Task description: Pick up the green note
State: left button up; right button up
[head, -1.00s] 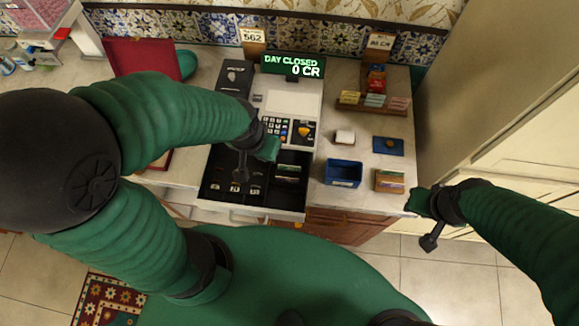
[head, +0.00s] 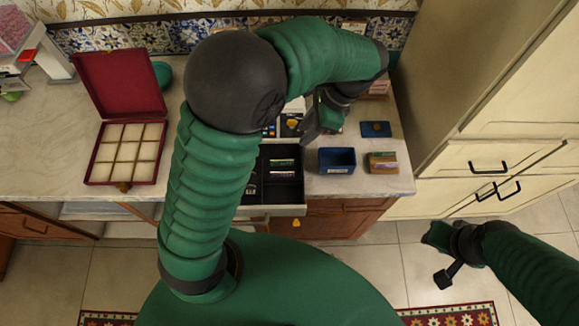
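The open black cash drawer (head: 290,192) holds small notes in its right compartments. One strip there looks green and pale (head: 282,162), likely the green note, but it is too small to be sure. My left gripper (head: 310,134) is above the counter at the register's right side, beyond the drawer's back right corner and apart from that strip. Its fingers are dark and seen edge-on, so their opening is unclear, and I see nothing held. My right gripper (head: 442,262) hangs over the floor at the lower right, apart from everything.
A blue open box (head: 337,160) and a small wooden box with cards (head: 383,161) stand right of the drawer. A blue card (head: 376,129) lies behind them. An open red compartment case (head: 127,152) is at left. My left arm hides most of the register.

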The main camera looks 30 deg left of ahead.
aim_at(279, 164)
pick_arm(q)
jog(key=x, duration=1.5)
jog(key=shift+f, duration=0.4)
grip_shut()
